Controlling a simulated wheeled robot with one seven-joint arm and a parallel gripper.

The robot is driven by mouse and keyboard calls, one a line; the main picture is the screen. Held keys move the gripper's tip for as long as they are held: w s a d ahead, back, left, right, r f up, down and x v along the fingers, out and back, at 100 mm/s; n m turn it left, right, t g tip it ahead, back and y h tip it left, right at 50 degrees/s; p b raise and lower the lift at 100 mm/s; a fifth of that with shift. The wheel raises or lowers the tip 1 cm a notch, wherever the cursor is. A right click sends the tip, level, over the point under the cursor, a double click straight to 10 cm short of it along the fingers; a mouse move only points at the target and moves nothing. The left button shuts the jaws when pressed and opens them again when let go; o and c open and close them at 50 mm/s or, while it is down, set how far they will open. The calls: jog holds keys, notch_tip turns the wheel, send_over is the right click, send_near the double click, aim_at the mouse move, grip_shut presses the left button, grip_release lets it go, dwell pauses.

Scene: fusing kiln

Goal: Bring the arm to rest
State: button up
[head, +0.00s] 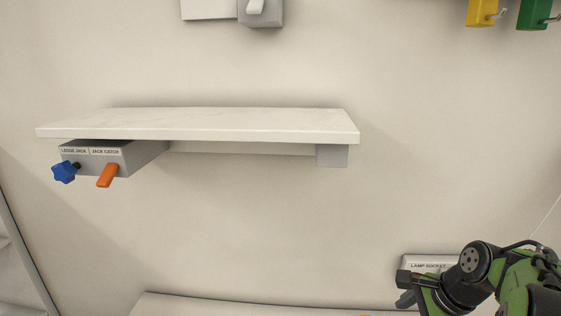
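My arm, green and black, comes in at the lower right corner. Its end with my gripper (405,289) shows as small dark parts beside the grey lamp socket box (428,259), in front of the wall. The fingers are partly hidden and too small to tell open from shut. I cannot tell whether it touches the box. Nothing held is visible.
A white ledge (215,122) juts from the wall, with a grey box (112,156) under its left end bearing a blue knob (64,172) and an orange lever (107,175). Yellow (480,12) and green (533,14) blocks with hooks hang at upper right. The ledge top is bare.

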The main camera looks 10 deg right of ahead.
jog(key=s+a+r+n+h, duration=0.15)
jog(key=a+r+n, duration=0.25)
jog(key=a+n, duration=0.65)
jog(key=s+a+n+t, duration=0.1)
jog(key=s+a+n, duration=0.7)
jog(key=s+n, duration=0.2)
jog(key=shift+s+t+h, duration=0.35)
jog(key=shift+t, duration=0.05)
jog(key=shift+d, duration=0.1)
